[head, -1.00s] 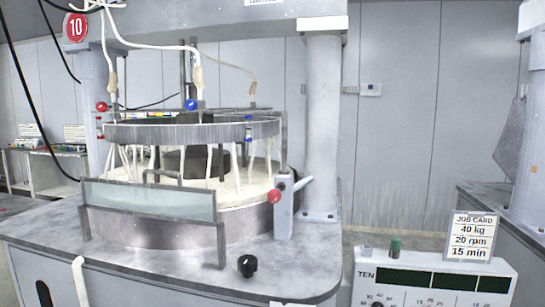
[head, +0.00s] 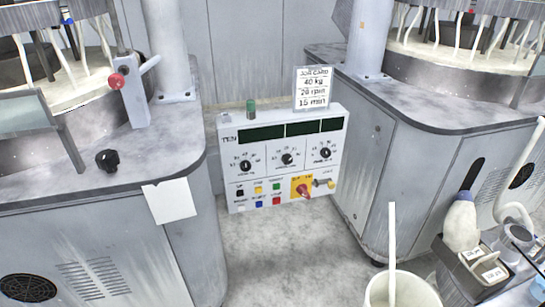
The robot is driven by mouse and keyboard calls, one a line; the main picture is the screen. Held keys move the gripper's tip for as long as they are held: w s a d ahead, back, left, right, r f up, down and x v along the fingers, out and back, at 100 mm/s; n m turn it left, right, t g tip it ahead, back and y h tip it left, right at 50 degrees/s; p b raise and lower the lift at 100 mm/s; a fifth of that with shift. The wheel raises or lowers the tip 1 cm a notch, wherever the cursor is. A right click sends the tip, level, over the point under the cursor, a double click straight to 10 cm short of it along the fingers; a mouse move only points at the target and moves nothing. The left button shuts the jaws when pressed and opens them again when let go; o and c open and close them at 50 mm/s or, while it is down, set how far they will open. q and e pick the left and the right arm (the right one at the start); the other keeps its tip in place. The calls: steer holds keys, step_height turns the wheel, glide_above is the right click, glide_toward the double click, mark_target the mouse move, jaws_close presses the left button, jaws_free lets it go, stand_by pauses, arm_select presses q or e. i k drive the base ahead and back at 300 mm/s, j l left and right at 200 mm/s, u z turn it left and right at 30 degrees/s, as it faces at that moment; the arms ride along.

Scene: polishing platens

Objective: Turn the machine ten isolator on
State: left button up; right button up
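The machine ten control panel (head: 232,170), marked TEN, stands between two machines in the middle of the head view. Its isolator (head: 303,191) is a red rotary handle on a yellow plate at the panel's lower right. The handle looks tilted, but its on or off marking is too small to read. A small metal part (head: 325,183) sticks out just right of it. Neither of my grippers shows in the view.
Left is a grey machine (head: 170,140) with a black knob (head: 107,160) and a hanging white sheet (head: 169,201). Right is another machine (head: 440,105). A white bucket (head: 402,289) and a caddy with bottles (head: 462,262) stand at lower right. Floor before the panel is clear.

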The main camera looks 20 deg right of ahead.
mark_target(301, 189)
steer(key=i, duration=0.3)
steer(key=i+j+z, duration=0.15)
steer(key=i+z, duration=0.15)
steer(key=z, duration=0.15)
steer(key=i+j+z, duration=0.2)
steer(key=z, duration=0.25)
steer(key=i+j, duration=0.05)
